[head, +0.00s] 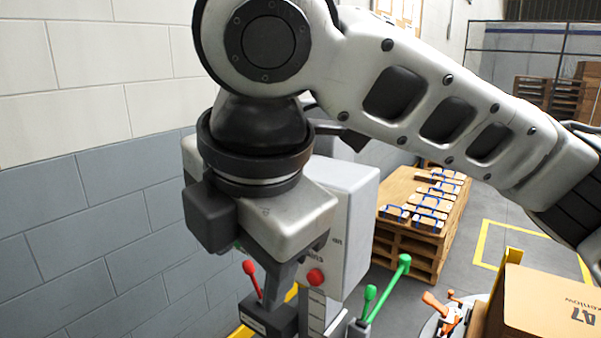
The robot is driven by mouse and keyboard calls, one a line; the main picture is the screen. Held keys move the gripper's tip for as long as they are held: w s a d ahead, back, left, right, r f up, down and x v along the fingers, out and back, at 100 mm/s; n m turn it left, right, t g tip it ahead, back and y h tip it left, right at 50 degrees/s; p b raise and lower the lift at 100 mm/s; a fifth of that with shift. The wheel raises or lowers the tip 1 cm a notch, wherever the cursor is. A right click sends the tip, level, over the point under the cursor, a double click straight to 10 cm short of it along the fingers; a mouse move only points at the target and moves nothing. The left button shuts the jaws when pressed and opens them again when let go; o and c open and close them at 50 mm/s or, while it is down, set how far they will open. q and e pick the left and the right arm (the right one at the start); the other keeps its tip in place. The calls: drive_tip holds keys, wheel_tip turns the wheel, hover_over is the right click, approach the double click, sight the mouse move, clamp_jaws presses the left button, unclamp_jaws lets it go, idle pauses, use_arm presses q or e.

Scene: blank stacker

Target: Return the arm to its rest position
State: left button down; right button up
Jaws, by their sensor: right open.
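My right arm comes in from the right and crosses the top of the head view, bending down at a large joint. My right gripper (274,268) hangs below the wrist at the lower middle, with its fingers pointing down. It is open, with nothing seen between its fingers. It hangs in front of a light grey machine box (352,215) and partly hides it. My left gripper is not in view.
Below my gripper are a red-knobbed lever (251,275), a red button (316,277) and green-knobbed levers (370,293). A wooden pallet stack (408,242) bears several blue-banded blocks. A cardboard box (548,302) and orange-handled clamps (442,312) are lower right. A block wall (90,190) is left.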

drive_tip(key=w+a+f+m+g+y, duration=0.1)
drive_tip(key=w+a+f+m+y, duration=0.55)
drive_tip(key=f+y, duration=0.2)
drive_tip(key=w+d+f+m+t, duration=0.2)
drive_tip(key=d+f+m, duration=0.1)
drive_tip(key=f+m, duration=0.3)
drive_tip(key=w+d+f+m+t, duration=0.2)
drive_tip(key=d+f+m+t, duration=0.15)
drive_tip(key=f, duration=0.45)
drive_tip(key=s+d+f+m+t+h, duration=0.1)
drive_tip(key=d+f+m+t+h, duration=0.1)
drive_tip(key=d+f+m, duration=0.55)
drive_tip(key=s+d+f+m+h, duration=0.1)
drive_tip(key=s+d+f+h, duration=0.4)
drive_tip(key=s+d+f, duration=0.7)
drive_tip(key=s+f, duration=0.3)
drive_tip(key=f, duration=0.1)
drive_tip(key=shift+s+d+f+h, duration=0.15)
drive_tip(key=shift+d+h, duration=0.2)
drive_tip(key=shift+m, duration=0.25)
